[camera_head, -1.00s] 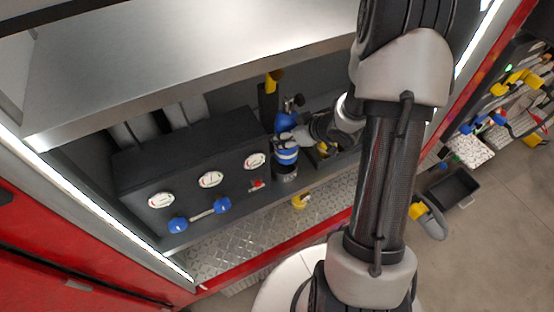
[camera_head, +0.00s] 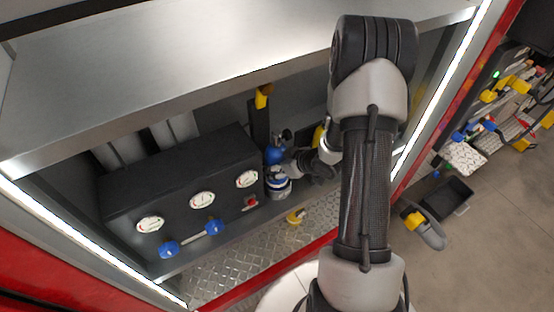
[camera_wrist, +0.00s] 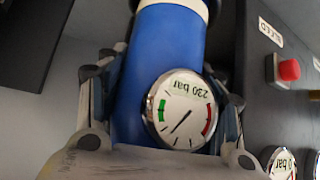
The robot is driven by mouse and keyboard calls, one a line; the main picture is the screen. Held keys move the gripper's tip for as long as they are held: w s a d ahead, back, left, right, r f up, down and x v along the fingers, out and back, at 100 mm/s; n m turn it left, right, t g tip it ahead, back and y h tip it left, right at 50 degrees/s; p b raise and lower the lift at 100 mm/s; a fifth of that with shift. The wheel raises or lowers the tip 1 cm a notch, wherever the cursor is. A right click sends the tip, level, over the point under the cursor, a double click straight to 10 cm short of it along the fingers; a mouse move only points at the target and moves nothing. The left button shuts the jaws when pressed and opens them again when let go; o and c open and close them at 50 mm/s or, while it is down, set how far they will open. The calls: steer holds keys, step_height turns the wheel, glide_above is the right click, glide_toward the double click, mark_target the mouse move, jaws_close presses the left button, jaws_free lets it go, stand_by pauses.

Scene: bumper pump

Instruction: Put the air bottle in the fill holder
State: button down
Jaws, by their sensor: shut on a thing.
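The blue air bottle (camera_head: 274,155) stands roughly upright at the right end of the pump panel. A black valve shows at its top. My gripper (camera_head: 286,163) reaches it from the right and is shut on its body. In the wrist view the blue bottle (camera_wrist: 157,50) fills the space between my gripper's fingers (camera_wrist: 165,100), with a white round gauge marked 230 bar in front. A blue-and-white banded part (camera_head: 278,181) shows below the gripper. I cannot tell whether it is the bottle's lower end or the fill holder, or how deep the bottle sits.
The black panel (camera_head: 180,185) with gauges, blue knobs and a red button (camera_head: 250,202) stands close on the left. A metal shelf (camera_head: 200,65) overhangs the bay. A yellow part (camera_head: 296,217) sits at the bay's front. A black bin (camera_head: 448,195) is on the floor at right.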

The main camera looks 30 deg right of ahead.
steer(key=shift+w+f, duration=0.15)
steer(key=shift+f, duration=0.3)
steer(key=shift+c, duration=2.3)
jaws_free()
steer(key=shift+f, duration=0.15)
